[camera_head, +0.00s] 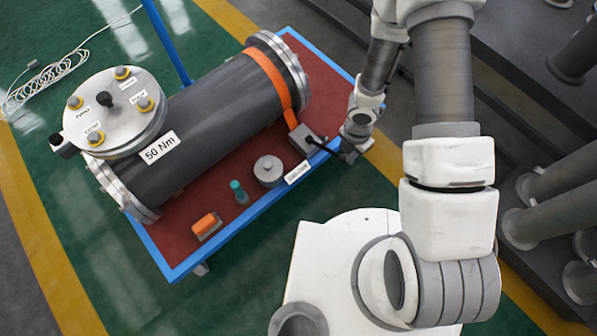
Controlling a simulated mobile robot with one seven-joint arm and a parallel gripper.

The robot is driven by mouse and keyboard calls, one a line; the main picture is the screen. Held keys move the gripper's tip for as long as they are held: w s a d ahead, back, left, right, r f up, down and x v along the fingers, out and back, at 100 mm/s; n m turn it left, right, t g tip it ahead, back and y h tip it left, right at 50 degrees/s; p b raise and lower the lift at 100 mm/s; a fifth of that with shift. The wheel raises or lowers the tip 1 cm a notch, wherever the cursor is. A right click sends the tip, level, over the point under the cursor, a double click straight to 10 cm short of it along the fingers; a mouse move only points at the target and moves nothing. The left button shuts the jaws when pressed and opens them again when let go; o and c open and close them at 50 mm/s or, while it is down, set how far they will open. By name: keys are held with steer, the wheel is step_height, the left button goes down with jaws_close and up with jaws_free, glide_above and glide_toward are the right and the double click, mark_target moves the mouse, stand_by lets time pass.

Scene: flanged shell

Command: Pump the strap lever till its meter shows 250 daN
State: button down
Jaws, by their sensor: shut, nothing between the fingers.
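An orange strap (272,82) runs over the dark grey cylindrical shell (215,115) near its right end. It comes down to a grey ratchet box (303,139) at the cart's right edge. A dark lever (318,143) seems to stick out from the box toward my gripper. My gripper (337,150) is at the box's right side, shut, with its fingers close to the lever. I cannot tell whether they touch it. A small white label (297,172) is on the cart edge below the box; its text is too small to read, and no meter reading is legible.
The shell lies on a blue-edged cart with a red top (178,238). A grey round weight (268,170), a teal-topped item (238,192) and an orange block (206,226) stand along its front. A round flange cover (108,112) is at left.

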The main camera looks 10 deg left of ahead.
mark_target(342, 156)
steer(key=shift+y, duration=0.4)
steer(key=shift+w+a+f, duration=0.35)
steer(key=shift+a+f, duration=0.25)
steer(key=shift+f, duration=0.2)
steer(key=shift+w+a+f, duration=0.3)
steer(key=shift+a+f, duration=0.25)
steer(key=shift+f, duration=0.2)
step_height(342, 156, up, 12)
steer(key=p, duration=1.1)
steer(key=shift+s+d, duration=0.15)
steer(key=shift+d, duration=0.2)
steer(key=shift+w+a+f+p, duration=0.65)
steer(key=shift+w+a+f, duration=0.25)
steer(key=shift+f, duration=0.25)
